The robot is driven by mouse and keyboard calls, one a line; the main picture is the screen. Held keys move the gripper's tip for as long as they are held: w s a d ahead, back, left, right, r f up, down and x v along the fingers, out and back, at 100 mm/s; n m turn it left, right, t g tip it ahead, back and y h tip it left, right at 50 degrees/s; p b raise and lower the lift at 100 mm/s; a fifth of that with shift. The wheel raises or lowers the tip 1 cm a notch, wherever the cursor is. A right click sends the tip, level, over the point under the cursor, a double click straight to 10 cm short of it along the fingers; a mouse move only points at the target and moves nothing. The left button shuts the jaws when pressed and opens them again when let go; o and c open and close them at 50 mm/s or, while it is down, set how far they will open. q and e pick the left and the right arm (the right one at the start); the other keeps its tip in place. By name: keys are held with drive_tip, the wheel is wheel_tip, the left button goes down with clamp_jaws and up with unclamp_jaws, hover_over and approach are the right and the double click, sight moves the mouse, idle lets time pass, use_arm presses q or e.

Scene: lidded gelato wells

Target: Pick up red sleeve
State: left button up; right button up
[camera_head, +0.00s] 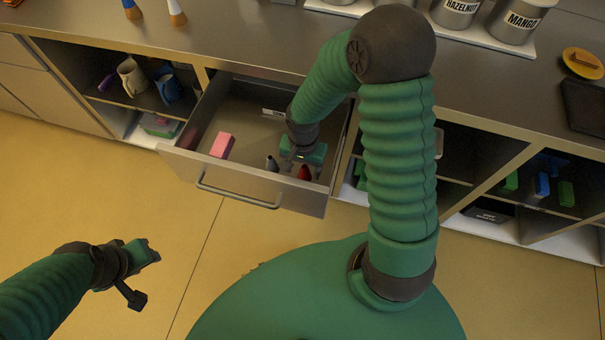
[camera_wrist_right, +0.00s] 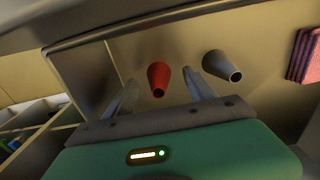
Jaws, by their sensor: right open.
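The red sleeve (camera_head: 304,173), a small tapered cone, is in the open drawer (camera_head: 236,184) near its front right. In the right wrist view the red sleeve (camera_wrist_right: 158,78) appears between the two fingers of my right gripper (camera_wrist_right: 163,92), which is open and empty. In the head view my right gripper (camera_head: 297,158) is inside the drawer, just above the sleeve and partly covering it. My left gripper (camera_head: 143,252) is over the floor, far from the drawer.
A pink block (camera_head: 221,145) lies in the drawer's left part. The drawer walls and handle (camera_head: 238,196) surround the front. Labelled tubs (camera_head: 516,20) stand on the counter above.

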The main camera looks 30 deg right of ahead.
sight(306, 171)
drive_tip(key=f, duration=0.2)
drive_tip(key=shift+d+f, duration=0.25)
drive_tip(key=shift+f, duration=0.15)
drive_tip(key=shift+w+d, duration=0.1)
drive_tip(key=shift+d, duration=0.2)
drive_tip(key=shift+a, duration=0.35)
drive_tip(key=c, duration=0.8)
drive_tip(key=shift+c, duration=0.9)
drive_tip(key=shift+d, duration=0.1)
